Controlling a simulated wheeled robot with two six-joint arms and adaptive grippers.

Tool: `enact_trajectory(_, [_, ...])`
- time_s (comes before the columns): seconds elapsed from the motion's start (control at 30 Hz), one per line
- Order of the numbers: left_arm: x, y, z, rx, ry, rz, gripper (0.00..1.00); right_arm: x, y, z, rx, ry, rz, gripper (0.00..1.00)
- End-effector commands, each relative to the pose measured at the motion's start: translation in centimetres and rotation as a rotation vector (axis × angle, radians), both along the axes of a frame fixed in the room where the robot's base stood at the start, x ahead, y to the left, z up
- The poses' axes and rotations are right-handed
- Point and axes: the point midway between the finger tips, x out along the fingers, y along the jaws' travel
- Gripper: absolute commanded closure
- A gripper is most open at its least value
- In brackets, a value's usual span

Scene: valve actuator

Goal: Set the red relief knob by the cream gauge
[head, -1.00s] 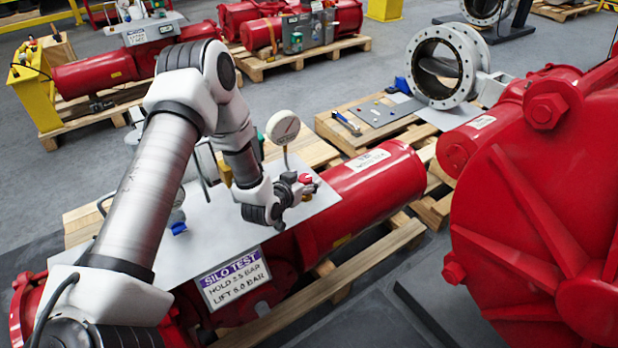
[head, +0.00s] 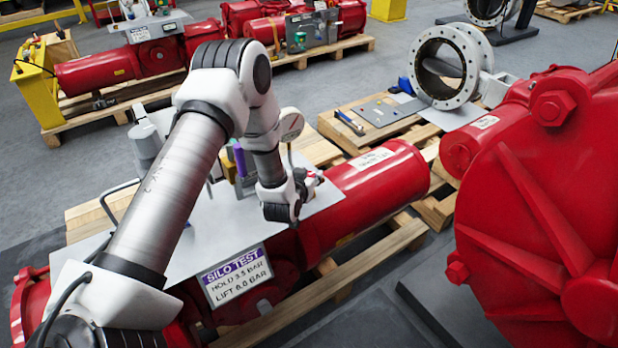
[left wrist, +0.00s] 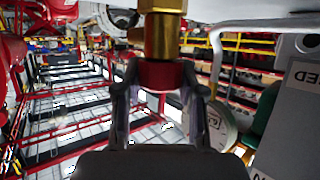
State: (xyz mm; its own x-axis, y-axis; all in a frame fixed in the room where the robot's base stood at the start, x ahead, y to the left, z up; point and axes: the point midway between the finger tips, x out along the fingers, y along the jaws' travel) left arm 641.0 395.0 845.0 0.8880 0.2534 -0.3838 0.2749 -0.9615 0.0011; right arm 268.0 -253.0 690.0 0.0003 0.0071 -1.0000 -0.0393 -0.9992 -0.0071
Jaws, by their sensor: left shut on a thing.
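My left gripper (head: 309,181) is at the plate on the red actuator. In the left wrist view its two fingers close on the sides of the red relief knob (left wrist: 160,75), on a brass fitting (left wrist: 162,38). In the head view the knob is mostly hidden by my gripper. The cream gauge (head: 293,123) stands just behind my wrist, partly covered by my arm. It also shows at the right of the fingers in the left wrist view (left wrist: 222,126), its reading not legible. My right gripper is not in view.
A sign (head: 237,276) reads SILO TEST, HOLD 3.5 BAR, LIFT 6.0 BAR. A purple-topped part and a bent pipe stand on the grey plate (head: 215,222) near my arm. A large red housing (head: 520,210) fills the right side.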

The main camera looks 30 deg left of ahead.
Motion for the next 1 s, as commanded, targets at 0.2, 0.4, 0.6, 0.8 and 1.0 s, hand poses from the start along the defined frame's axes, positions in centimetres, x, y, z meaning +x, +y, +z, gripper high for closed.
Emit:
enact_trajectory(0.2, [0.0, -0.1, 0.0, 0.002, -0.001, 0.079, 0.95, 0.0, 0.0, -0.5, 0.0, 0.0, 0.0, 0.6])
enact_trajectory(0.4, [0.0, 0.0, 0.0, 0.001, -0.001, 0.08, 0.95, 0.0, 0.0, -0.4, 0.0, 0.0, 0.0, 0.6])
enact_trajectory(0.6, [0.0, 0.0, 0.0, 0.001, -0.001, 0.079, 0.34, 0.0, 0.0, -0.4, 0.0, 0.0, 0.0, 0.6])
enact_trajectory(0.8, [-0.1, 0.0, 0.0, 0.001, -0.001, 0.079, 0.34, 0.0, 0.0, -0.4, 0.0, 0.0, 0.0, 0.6])
enact_trajectory(1.0, [-2.2, -0.9, 1.0, 0.001, 0.0, 0.078, 0.34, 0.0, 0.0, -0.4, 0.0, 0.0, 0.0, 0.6])
